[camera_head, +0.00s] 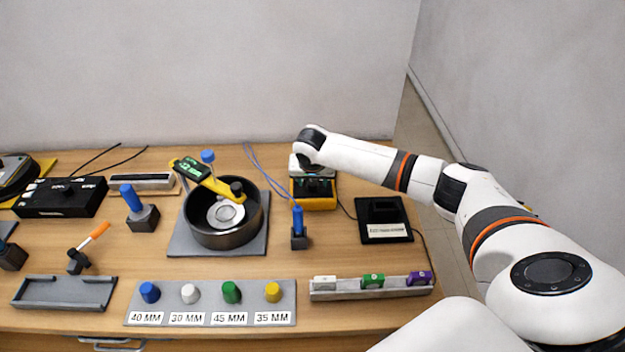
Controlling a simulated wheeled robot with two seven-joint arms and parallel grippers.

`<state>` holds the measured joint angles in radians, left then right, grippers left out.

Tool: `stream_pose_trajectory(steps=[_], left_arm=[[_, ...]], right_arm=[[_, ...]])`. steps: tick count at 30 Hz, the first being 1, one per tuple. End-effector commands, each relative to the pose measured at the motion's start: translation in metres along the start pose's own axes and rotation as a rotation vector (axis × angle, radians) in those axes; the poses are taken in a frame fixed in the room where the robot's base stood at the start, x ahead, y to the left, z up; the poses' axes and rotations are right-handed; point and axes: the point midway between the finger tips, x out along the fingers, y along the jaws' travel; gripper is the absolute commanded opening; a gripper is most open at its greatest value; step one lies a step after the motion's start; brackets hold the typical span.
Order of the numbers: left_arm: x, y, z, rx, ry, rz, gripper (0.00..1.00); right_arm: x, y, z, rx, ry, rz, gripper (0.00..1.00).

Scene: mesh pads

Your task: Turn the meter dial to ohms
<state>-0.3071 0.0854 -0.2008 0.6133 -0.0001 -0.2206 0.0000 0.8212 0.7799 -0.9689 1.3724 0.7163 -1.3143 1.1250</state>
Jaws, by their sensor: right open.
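A yellow and dark box, which looks like the meter (314,204), stands toward the back of the table, right of the round dark pot. My right arm reaches in from the right and bends down over it. My right gripper (313,178) is open and points down at the upper part of the box. The gripper and wrist hide the box's top, and I cannot make out the dial or its marks. I cannot tell whether the fingers touch it. My left gripper is not in view.
A dark pot (222,238) with a yellow tool across it stands on a grey pad. A blue-handled probe (298,220) stands close in front of the meter. A black dock (384,229) lies to its right. Coloured pegs and a rail (323,295) line the front.

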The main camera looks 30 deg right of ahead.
Motion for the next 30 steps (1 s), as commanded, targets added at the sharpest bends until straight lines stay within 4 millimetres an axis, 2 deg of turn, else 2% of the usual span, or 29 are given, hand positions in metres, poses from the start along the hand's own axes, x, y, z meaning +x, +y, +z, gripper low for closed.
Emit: stream_pose_trajectory(steps=[6, 14, 15, 17, 23, 30], left_arm=[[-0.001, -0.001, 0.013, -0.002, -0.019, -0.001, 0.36], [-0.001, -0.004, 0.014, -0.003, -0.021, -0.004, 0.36], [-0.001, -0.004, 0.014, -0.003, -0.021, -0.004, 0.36], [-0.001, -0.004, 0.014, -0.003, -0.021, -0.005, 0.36], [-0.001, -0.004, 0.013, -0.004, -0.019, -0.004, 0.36], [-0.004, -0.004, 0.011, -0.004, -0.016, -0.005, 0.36]], right_arm=[[0.017, 0.000, 0.000, 0.000, -0.001, 0.001, 0.52], [0.019, 0.000, 0.000, 0.000, -0.001, 0.001, 0.52], [0.019, 0.000, 0.000, 0.000, -0.001, 0.001, 0.50], [0.019, 0.000, 0.000, 0.000, -0.001, 0.001, 0.41], [0.019, 0.000, 0.000, 0.000, -0.001, 0.001, 0.08], [0.018, 0.001, 0.000, 0.015, 0.000, -0.005, 0.07]])
